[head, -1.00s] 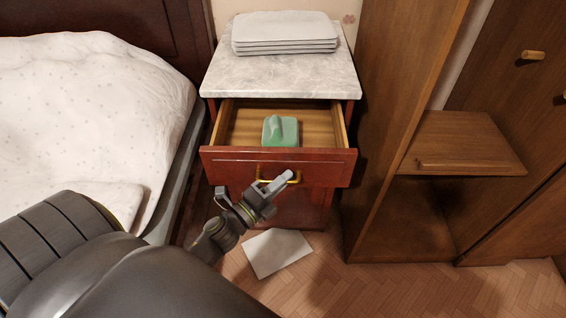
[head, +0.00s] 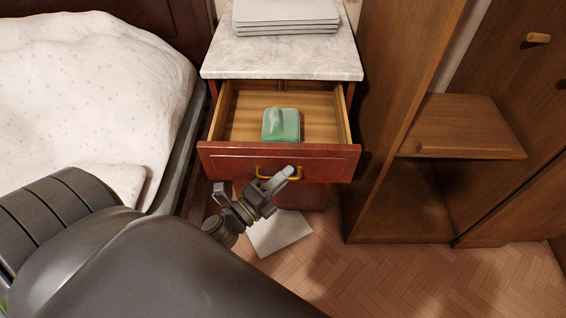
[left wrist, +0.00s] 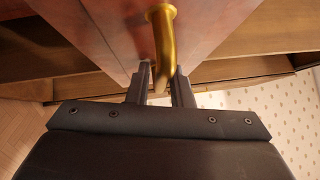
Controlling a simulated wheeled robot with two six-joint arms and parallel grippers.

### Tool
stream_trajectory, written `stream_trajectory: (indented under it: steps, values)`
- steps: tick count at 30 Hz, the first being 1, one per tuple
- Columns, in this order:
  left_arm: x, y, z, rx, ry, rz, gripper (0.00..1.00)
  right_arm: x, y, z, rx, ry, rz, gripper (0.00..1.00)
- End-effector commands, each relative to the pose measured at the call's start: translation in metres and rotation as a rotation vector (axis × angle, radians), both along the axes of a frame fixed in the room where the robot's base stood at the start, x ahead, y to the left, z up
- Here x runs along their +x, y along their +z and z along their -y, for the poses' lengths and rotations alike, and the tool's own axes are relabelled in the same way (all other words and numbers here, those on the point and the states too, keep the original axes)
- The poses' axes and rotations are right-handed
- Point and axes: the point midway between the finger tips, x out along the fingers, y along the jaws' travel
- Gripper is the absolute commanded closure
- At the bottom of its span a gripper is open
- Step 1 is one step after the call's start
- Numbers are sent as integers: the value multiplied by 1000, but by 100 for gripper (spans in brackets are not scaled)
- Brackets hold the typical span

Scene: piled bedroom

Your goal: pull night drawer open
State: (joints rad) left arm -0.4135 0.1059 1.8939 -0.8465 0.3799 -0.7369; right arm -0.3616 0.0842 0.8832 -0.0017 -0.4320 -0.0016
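The night drawer (head: 222,160) is a red-brown drawer in the marble-topped nightstand (head: 290,58). It stands pulled well out, with its light wooden inside showing. A green object (head: 281,125) lies in it. A brass handle (head: 296,178) is on its front. My left gripper (head: 278,180) is at this handle, below the drawer's top edge. In the left wrist view the brass handle (left wrist: 163,40) passes between the two fingers of my left gripper (left wrist: 162,88), which look closed on it. My right gripper is not in view.
A bed (head: 90,90) stands close on the left. A tall wooden cabinet (head: 395,110) with an open compartment stands on the right. Folded grey-white items (head: 287,15) lie on the nightstand top. A white sheet (head: 277,232) lies on the floor below. Floor at the lower right is clear.

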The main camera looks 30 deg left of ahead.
Motion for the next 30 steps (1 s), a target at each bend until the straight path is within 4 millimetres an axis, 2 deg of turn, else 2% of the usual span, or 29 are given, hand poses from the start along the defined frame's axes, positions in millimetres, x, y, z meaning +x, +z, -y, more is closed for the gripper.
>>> stream_trajectory:
  steps: [10,14,18,30]
  values:
    - [0,0,0,0,0,1,80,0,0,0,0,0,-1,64]
    - [-8,-2,-2,-1,0,0,80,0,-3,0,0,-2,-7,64]
    - [-29,-7,-7,1,-1,-3,80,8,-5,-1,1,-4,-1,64]
    - [-82,-15,-21,1,0,-3,80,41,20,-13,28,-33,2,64]
